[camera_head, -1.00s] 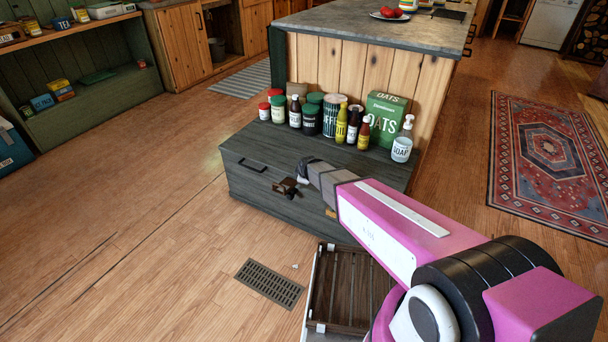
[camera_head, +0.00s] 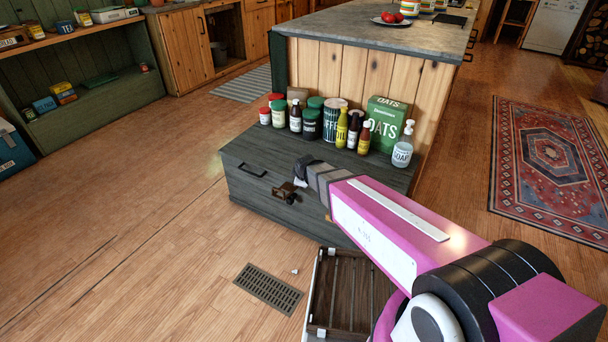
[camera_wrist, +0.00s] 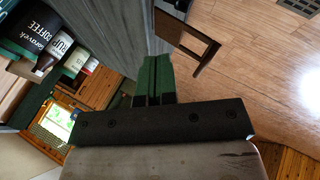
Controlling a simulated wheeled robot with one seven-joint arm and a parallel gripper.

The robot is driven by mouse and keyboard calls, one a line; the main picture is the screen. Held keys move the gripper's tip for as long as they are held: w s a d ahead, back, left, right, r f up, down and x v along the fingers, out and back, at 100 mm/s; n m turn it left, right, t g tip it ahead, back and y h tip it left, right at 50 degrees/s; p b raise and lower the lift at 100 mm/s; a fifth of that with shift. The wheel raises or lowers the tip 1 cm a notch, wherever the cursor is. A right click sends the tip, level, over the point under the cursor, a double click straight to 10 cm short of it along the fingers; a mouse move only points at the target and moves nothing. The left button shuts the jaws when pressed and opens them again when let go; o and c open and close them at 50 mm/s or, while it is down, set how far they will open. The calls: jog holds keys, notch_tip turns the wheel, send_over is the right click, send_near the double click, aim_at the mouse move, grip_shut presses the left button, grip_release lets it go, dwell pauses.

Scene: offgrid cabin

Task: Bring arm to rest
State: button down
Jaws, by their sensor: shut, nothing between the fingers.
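My gripper (camera_head: 300,168) is at the end of my pink and white arm, over the front part of the dark grey chest (camera_head: 240,195) in the head view. In the wrist view its two green fingers (camera_wrist: 154,78) lie side by side, shut with nothing between them. The gripper is apart from the bottles and tins on the chest. Its tip is small and partly turned away in the head view.
Several bottles and tins, a green oats box (camera_head: 383,125) and a soap bottle (camera_head: 403,147) stand on the chest. A brown fitting (camera_head: 287,191) shows at its front. A slatted crate (camera_head: 318,300) lies beneath my arm. The floor at left is open.

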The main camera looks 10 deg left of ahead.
jog(key=s+d+r+m+g, duration=0.2)
jog(key=s+d+m, duration=0.2)
jog(key=d, duration=0.8)
jog(key=s+d+r+m+g+h, duration=0.1)
jog(key=s+d+r+m+g, duration=0.1)
jog(key=d+m, duration=0.5)
jog(key=s+d+r+m+g+h, duration=0.1)
jog(key=s+d+m, duration=0.4)
jog(key=d, duration=1.2)
jog(key=shift+s+r+m+g, duration=0.35)
jog(key=shift+r+m+g, duration=0.3)
jog(key=shift+r, duration=0.25)
